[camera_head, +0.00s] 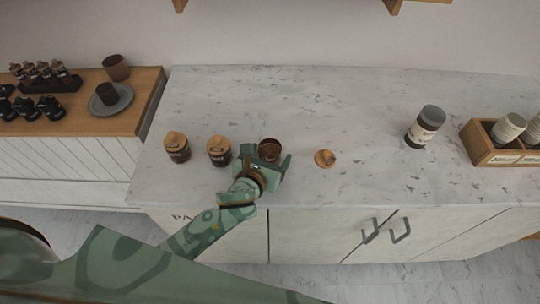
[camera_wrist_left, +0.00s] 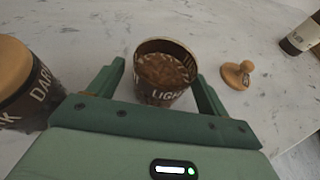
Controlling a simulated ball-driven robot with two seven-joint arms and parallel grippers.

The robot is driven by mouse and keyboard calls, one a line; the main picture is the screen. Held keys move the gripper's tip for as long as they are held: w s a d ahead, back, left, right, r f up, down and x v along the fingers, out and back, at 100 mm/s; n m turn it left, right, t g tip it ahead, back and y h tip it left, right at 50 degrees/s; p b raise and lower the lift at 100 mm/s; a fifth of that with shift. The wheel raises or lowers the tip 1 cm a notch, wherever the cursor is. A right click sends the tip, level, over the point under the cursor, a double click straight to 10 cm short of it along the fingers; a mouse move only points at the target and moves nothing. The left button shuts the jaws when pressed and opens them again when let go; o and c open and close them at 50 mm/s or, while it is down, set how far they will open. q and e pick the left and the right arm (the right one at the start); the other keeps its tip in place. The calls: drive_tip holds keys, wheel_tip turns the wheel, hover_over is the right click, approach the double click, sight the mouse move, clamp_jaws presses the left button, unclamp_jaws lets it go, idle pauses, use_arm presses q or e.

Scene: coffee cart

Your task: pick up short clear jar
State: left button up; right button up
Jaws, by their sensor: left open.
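The short clear jar (camera_head: 270,147) stands open and upright on the marble counter, filled with brown contents. In the left wrist view the jar (camera_wrist_left: 163,72) carries a label reading "LIGH", the rest cut off from sight. Its lower part is hidden behind my gripper in the head view. My left gripper (camera_head: 267,158) is open and low over the counter, with one finger on each side of the jar. In the left wrist view a gap shows beside the jar, and the gripper (camera_wrist_left: 160,80) is not closed on it. My right gripper is not in view.
A wooden lid (camera_head: 325,158) lies right of the jar. Two lidded jars, the nearer one (camera_head: 219,151) marked "DARK" and another (camera_head: 177,147), stand to the left. A dark-banded canister (camera_head: 426,124) and a wooden cup crate (camera_head: 478,151) stand right. The counter behind is clear.

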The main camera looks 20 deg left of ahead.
use_arm(q)
drive_tip(key=shift+x, duration=1.2)
drive_tip(key=shift+s, duration=0.1)
drive_tip(key=shift+c, duration=0.6)
drive_tip(key=c, duration=1.1)
